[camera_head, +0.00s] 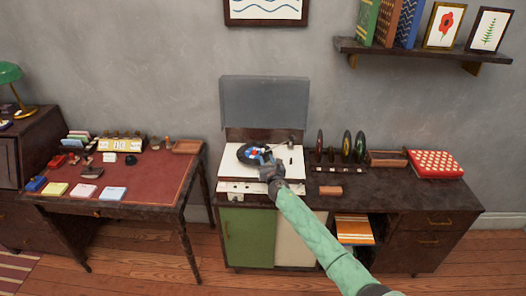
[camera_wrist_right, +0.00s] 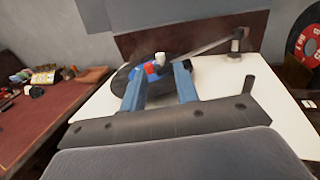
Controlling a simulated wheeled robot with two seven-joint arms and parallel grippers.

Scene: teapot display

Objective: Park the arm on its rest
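The record player (camera_head: 230,187) stands on the cabinet, with a cream top and a raised grey lid (camera_head: 264,102). A black record (camera_head: 246,155) lies on it at the left. The grey tonearm (camera_wrist_right: 208,47) runs from its pivot (camera_wrist_right: 236,40) at the back right towards the record; its front end is partly hidden by my finger. My right gripper (camera_head: 265,157), also in the wrist view (camera_wrist_right: 160,72), reaches over the record with its blue fingers apart. Small white, red and blue parts (camera_wrist_right: 150,68) show between the fingertips; I cannot tell which belong to the tonearm. My left gripper is not in view.
Upright records (camera_head: 347,146) and a red dotted case (camera_head: 435,163) stand on the cabinet to the right. A red-topped desk (camera_head: 140,175) with cards and small items is at the left. A shelf (camera_head: 400,48) hangs above right. The raised lid limits room behind.

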